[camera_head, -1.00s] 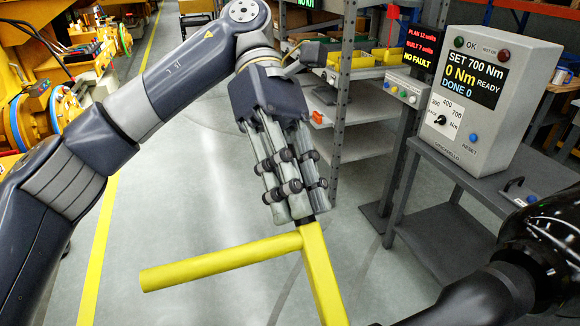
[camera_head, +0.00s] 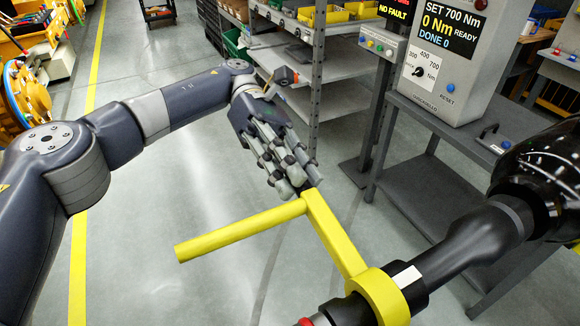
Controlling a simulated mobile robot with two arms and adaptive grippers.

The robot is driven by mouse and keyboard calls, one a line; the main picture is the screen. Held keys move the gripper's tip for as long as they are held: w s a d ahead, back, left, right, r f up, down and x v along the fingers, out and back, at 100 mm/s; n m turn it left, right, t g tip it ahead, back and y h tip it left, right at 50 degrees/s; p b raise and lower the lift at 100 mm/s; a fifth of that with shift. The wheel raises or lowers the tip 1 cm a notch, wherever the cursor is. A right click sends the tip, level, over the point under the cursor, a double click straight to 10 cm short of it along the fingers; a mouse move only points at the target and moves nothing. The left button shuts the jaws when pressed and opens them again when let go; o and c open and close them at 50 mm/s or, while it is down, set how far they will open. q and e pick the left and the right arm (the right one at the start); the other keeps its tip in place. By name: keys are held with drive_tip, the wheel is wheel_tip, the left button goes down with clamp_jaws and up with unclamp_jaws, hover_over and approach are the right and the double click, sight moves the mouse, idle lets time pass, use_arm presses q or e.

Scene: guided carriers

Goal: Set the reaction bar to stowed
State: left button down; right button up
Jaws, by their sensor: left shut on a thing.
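The yellow reaction bar (camera_head: 335,237) runs from a yellow ring (camera_head: 385,298) around a black tool (camera_head: 455,240) up to the fingertips of my left gripper. A yellow side arm (camera_head: 240,231) sticks out from its upper end to the left. My left gripper (camera_head: 302,186) is shut on the upper end of the reaction bar, at a dark tip just above the side arm. The fingers hide part of that tip. My right gripper does not show.
A grey control box (camera_head: 440,60) reading "SET 700 Nm", "0 Nm READY" and "DONE 0" stands on a grey bench (camera_head: 455,125) at the right. A shelf rack (camera_head: 335,65) with yellow bins stands behind my left gripper.

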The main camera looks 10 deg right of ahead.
use_arm(q)
drive_tip(key=shift+f, duration=0.55)
drive_tip(key=c, duration=1.5)
unclamp_jaws()
drive_tip(key=shift+o, duration=0.3)
drive_tip(key=shift+r, duration=0.2)
